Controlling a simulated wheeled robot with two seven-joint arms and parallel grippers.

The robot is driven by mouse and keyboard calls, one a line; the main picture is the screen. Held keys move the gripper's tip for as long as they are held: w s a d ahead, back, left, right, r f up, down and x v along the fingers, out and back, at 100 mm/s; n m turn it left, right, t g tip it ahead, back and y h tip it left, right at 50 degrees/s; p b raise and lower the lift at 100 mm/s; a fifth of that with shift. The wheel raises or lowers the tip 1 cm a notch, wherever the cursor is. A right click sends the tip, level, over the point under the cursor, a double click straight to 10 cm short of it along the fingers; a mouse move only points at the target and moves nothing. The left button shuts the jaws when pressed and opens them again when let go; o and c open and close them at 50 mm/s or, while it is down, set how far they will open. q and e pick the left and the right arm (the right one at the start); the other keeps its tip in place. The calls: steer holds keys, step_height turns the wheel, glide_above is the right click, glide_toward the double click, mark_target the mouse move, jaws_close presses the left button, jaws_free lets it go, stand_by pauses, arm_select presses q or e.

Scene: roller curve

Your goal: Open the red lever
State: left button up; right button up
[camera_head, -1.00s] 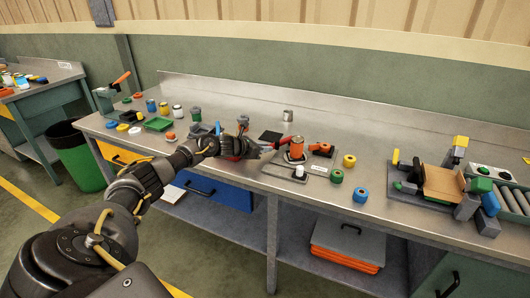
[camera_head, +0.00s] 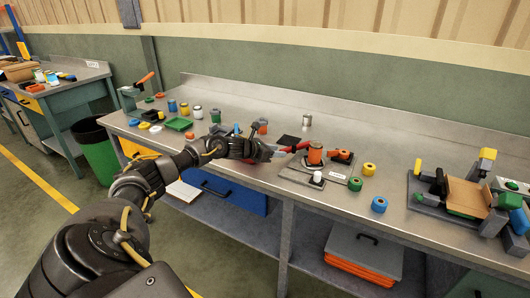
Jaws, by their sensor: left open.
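The red lever (camera_head: 294,147) shows as a thin red bar on the metal workbench, just left of an orange cylinder (camera_head: 315,153) on a grey plate. My left arm comes in from the lower left. My left gripper (camera_head: 272,151) is open at the near left end of the red bar. It covers part of what lies behind it, and I cannot tell whether it touches the lever. My right gripper is not in view.
A roller fixture (camera_head: 463,197) stands at the right. A green bin (camera_head: 97,155) is on the floor.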

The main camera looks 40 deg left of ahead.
arm_select(q)
steer(key=b+v, duration=0.1)
steer(key=v, duration=0.5)
steer(key=shift+s+a+f, duration=0.15)
steer(key=shift+s, duration=0.05)
steer(key=shift+s+a+r+b, duration=0.1)
steer(key=shift+s+r+b, duration=0.3)
steer(key=shift+s, duration=0.1)
steer(key=shift+f, duration=0.1)
